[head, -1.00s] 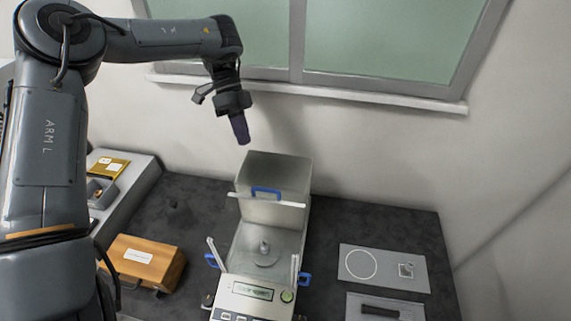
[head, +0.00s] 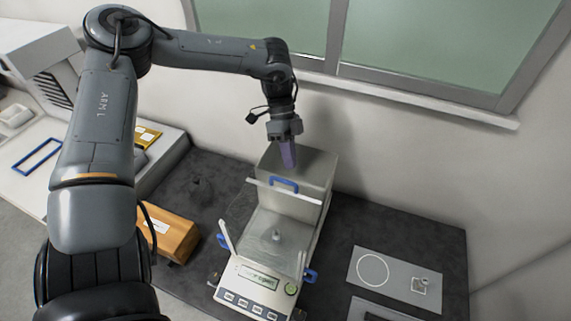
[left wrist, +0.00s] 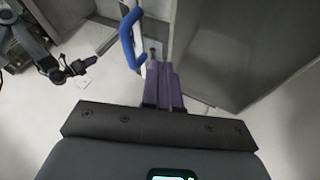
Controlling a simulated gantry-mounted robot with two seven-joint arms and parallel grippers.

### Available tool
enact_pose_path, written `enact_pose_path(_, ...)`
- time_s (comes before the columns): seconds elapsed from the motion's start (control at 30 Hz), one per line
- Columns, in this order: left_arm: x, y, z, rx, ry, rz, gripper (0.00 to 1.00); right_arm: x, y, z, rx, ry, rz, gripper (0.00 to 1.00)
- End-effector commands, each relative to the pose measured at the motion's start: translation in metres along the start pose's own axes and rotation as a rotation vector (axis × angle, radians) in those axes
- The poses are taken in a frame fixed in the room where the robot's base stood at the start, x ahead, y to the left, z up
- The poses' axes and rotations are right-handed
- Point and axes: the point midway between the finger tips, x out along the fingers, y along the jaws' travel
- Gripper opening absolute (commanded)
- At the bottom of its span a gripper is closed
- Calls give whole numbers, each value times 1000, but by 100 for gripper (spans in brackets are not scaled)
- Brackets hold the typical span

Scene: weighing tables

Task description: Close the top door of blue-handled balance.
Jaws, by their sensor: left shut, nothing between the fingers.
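The blue-handled balance (head: 262,278) stands on the dark table. Its top door's blue handle (head: 284,184) sits on a pale bar at the rear of the weighing chamber, against the tall back housing; the top looks open. The handle also shows in the left wrist view (left wrist: 130,38). My left gripper (head: 289,157), with purple fingers, points down above and just behind that handle. Its fingers are shut and empty, with the handle to their left in the left wrist view, apart from it. A purple-tipped gripper, seemingly my right (left wrist: 88,62), shows small in the left wrist view; its jaws are unclear.
A small weight (head: 277,234) stands inside the chamber. Blue side handles (head: 310,275) stick out at both sides. An orange-brown case (head: 172,236) lies to the left, and a grey plate (head: 385,277) to the right. The wall and window are close behind.

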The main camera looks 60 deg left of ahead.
Motion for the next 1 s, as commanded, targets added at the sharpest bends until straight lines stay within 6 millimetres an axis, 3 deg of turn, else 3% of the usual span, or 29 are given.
enact_pose_path(0.27, 12, 22, 1, 2, 2, -1, 0, -12, 0, -5, 3, 4, -3, 31)
enact_pose_path(0.77, 15, 26, 2, 1, 1, -1, 0, -14, 0, -6, 3, 4, -2, 31)
enact_pose_path(0.87, 16, 35, 1, 0, 3, 0, 0, -22, 0, -8, 2, 4, -1, 31)
enact_pose_path(1.0, 23, 61, -1, -1, 7, 1, 0, -46, 2, -16, -1, 3, 1, 31)
